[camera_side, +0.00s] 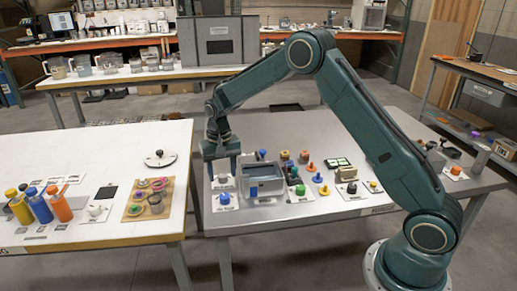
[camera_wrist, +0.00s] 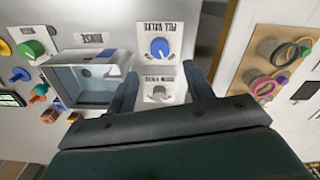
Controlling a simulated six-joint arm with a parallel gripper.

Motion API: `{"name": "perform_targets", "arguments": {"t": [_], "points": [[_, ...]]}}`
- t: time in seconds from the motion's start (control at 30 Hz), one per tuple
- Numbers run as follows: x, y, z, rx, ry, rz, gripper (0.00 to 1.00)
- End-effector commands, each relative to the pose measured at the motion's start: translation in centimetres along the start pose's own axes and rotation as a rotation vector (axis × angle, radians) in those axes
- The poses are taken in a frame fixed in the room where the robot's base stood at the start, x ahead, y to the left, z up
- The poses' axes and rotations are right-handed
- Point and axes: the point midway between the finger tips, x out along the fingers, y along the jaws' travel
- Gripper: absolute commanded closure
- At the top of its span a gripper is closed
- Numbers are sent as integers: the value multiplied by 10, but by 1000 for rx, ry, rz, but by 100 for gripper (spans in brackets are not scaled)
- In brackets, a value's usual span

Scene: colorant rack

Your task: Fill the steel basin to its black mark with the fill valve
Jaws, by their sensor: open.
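The steel basin (camera_side: 264,190) is a grey box on the right-hand table; it also shows in the wrist view (camera_wrist: 112,66), left of my fingers. I cannot make out its black mark or a water level. The fill valve (camera_wrist: 159,47) is a blue knob on a white labelled plate, seen just beyond my fingertips; in the side view the blue knob (camera_side: 225,198) is in front of my gripper (camera_side: 223,176). My gripper (camera_wrist: 160,72) is open and empty, pointing down, with a pale grey knob (camera_wrist: 158,92) on its own plate seen between the fingers.
A green knob (camera_side: 300,189) and several coloured pegs stand right of the basin. Left across a gap, the white table holds a wooden board (camera_side: 134,206) with coloured rings and several bottles (camera_side: 40,207). The basin wall stands close beside my fingers.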

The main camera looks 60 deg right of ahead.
Motion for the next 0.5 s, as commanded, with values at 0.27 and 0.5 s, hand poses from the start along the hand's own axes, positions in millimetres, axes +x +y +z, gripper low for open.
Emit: {"name": "perform_targets", "arguments": {"t": [0.27,0.5], "points": [[44,0,0,0,-2,1,48],[74,0,0,0,-1,0,48]]}}
